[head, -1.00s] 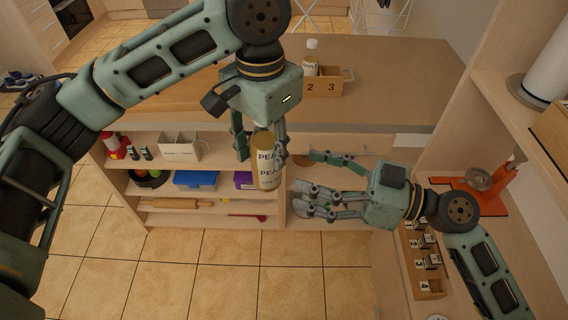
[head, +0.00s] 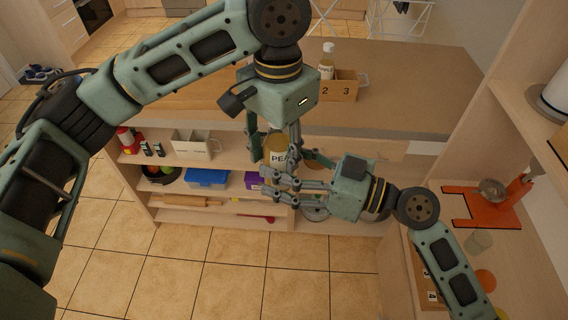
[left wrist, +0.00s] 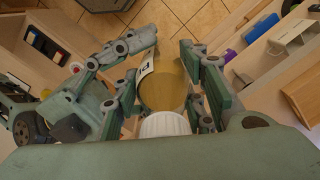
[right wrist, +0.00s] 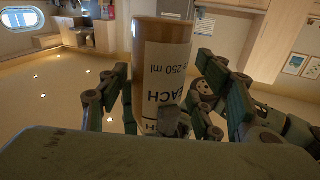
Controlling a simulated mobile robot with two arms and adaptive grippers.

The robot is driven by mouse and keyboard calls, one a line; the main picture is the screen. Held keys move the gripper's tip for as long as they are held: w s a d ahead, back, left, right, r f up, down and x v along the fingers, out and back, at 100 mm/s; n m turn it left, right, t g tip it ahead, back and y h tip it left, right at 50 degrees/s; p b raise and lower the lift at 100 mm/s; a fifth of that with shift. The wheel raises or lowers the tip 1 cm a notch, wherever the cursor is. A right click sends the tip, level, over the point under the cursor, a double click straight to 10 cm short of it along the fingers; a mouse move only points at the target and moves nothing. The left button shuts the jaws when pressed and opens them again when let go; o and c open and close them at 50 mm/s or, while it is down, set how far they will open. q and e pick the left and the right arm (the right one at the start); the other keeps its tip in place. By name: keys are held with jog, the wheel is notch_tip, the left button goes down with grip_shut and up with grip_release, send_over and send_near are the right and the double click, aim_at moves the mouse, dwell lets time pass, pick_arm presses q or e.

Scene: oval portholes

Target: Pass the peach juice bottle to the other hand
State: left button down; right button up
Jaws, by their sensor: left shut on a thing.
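The peach juice bottle (head: 278,157), amber with a white label, hangs upright in my left gripper (head: 273,150), which is shut on it from above. In the left wrist view the bottle (left wrist: 165,90) shows its white cap towards the camera, between the fingers. My right gripper (head: 272,183) is at the lower part of the bottle, coming from the right. In the right wrist view the bottle (right wrist: 163,60) stands between its open fingers, with the label facing the camera. The fingers hide the bottle's lower part in the head view.
A wooden counter (head: 420,95) lies behind, with a numbered wooden box (head: 342,88) and another bottle (head: 327,62) on it. Shelves below hold a white caddy (head: 192,145) and a blue box (head: 206,178). An orange stand (head: 490,205) is at the right. The floor in front is clear.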

jog(key=shift+s, duration=0.1)
jog(key=c, duration=1.3)
pick_arm(q)
jog(key=c, duration=1.5)
grip_release()
pick_arm(e)
jog(key=shift+r, duration=0.1)
grip_shut()
pick_arm(q)
jog(key=o, duration=0.5)
